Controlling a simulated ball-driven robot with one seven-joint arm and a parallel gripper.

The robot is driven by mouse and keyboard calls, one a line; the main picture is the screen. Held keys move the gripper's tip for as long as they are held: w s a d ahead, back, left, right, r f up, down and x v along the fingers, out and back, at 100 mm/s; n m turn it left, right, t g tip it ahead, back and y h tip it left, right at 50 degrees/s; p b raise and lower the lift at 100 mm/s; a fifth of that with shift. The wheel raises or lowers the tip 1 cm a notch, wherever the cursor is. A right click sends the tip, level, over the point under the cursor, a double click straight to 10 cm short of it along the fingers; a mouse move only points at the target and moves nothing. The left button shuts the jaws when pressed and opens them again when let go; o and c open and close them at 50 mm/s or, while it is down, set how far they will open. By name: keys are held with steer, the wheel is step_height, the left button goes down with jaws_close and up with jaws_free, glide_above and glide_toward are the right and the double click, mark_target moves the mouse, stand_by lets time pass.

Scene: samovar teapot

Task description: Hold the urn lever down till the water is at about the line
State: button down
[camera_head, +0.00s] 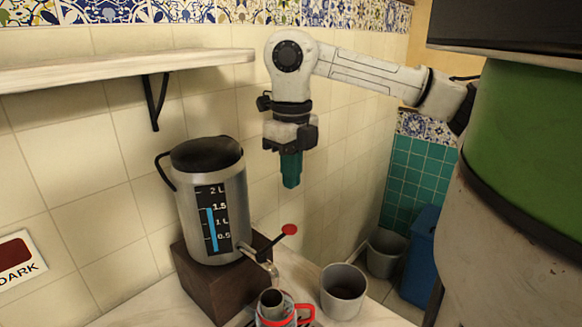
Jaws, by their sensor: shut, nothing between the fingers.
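The urn (237,190) is a grey metal cylinder with a dark lid, standing on a brown block (200,283). Its dark gauge (221,222) is marked 0.5, 1, 1.5 and 2 L, and the blue column reaches about 1.5. The lever (289,230) has a red knob and slants up to the right above the tap (268,265). A grey vessel (271,300) stands below the tap with a red-handled holder (304,314) around its lower part. Any line in it cannot be made out. My gripper (291,184) points down, shut and empty, above the lever and apart from it.
A grey pot (343,301) with dark contents stands right of the vessel on the pale counter (385,314). A shelf (110,68) with a bracket juts out at upper left. A bucket (384,252) and a blue bin (411,250) stand beyond. A DARK sign (18,262) shows at left.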

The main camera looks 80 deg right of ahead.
mark_target(294, 227)
step_height(294, 227, down, 10)
steer(key=shift+f+p, duration=0.15)
steer(key=shift+p, duration=0.75)
steer(key=f+b, duration=0.1)
steer(key=y+b, duration=0.1)
steer(key=b, duration=0.1)
steer(key=shift+s+d+f+t, duration=0.1)
steer(key=shift+d+f+t, duration=0.2)
steer(key=shift+f, duration=0.1)
step_height(294, 227, down, 2)
steer(key=y+b, duration=0.1)
steer(key=b, duration=0.1)
steer(key=t+y+b, duration=0.1)
steer(key=b, duration=0.1)
steer(key=shift+s+d+t+b, duration=0.15)
steer(key=shift+t+b, duration=0.15)
steer(key=shift+b, duration=0.1)
steer(key=shift+r+p, duration=0.3)
steer(key=shift+r, duration=0.05)
stand_by(4.7)
